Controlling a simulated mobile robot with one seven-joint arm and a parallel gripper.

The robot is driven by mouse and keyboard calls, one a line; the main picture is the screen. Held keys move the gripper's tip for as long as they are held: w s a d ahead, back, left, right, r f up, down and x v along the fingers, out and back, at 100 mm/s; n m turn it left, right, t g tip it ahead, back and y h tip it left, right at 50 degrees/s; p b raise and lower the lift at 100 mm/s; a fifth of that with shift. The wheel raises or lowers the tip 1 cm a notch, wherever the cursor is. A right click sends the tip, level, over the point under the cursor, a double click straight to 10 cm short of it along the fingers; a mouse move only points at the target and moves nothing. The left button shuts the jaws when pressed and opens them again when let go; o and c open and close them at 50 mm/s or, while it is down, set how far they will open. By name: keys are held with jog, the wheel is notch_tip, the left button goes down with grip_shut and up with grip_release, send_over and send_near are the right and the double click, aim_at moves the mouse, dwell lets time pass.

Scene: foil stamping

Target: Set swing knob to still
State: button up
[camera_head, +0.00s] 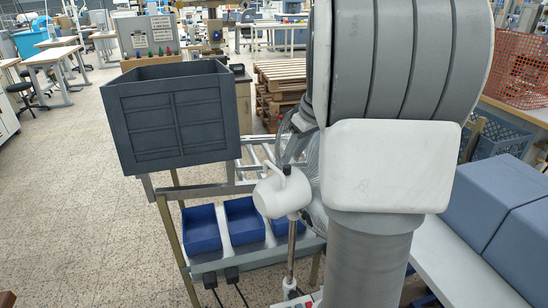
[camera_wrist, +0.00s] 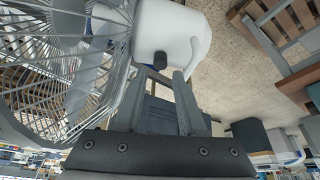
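A fan with a white motor housing (camera_head: 283,192) stands on a thin upright pole (camera_head: 291,250) beside my arm in the head view. Its wire cage (camera_head: 306,155) is partly hidden by my arm. In the wrist view the white housing (camera_wrist: 172,30) fills the top middle, and the wire cage (camera_wrist: 62,70) is at the left. A small dark knob (camera_wrist: 160,60) sticks out of the housing. My gripper (camera_wrist: 159,76) is open, with its fingertips on either side of the knob. I cannot tell whether they touch it. In the head view my gripper is hidden.
A large grey bin (camera_head: 172,115) stands on a metal frame left of the fan. Blue trays (camera_head: 201,229) sit lower on that frame. Wooden pallets (camera_head: 282,80) are behind, and blue-grey boxes (camera_head: 500,200) are at the right.

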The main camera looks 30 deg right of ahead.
aim_at(287, 166)
jog(key=shift+x, duration=2.15)
jog(key=shift+c, duration=0.3)
grip_shut()
